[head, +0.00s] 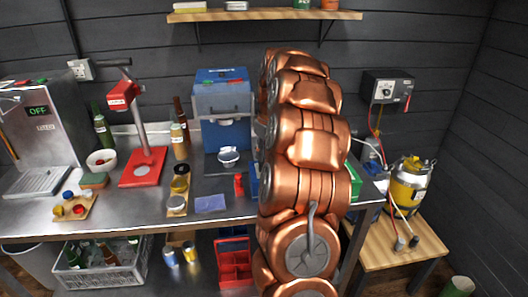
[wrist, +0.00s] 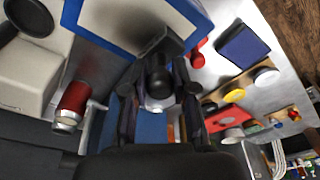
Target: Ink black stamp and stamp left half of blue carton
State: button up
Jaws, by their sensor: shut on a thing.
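The black stamp (wrist: 159,80) with its round knob is held between the fingers of my gripper (wrist: 158,92) in the wrist view. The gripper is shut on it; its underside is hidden. The blue carton (wrist: 190,14), blue-edged around a pale panel, lies at the top of the wrist view, close past the stamp; I cannot tell whether they touch. In the head view my arm hides the gripper and most of the carton; a blue edge (head: 254,182) shows. A dark blue ink pad (wrist: 243,46) lies to the right, also in the head view (head: 211,203).
A small red object (head: 239,185) stands between pad and carton. A wooden tray (head: 177,212) holds round yellow and dark pieces. A blue machine (head: 222,105) stands behind. A red cylinder (wrist: 72,105) stands left in the wrist view. Bare steel counter shows around the pad.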

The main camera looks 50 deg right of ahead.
jog(key=shift+f, duration=0.55)
dwell(0.9)
jog(key=shift+r, duration=0.15)
jog(key=shift+r+p, duration=0.3)
jog(key=shift+r, duration=3.1)
jog(key=shift+w+a, duration=0.1)
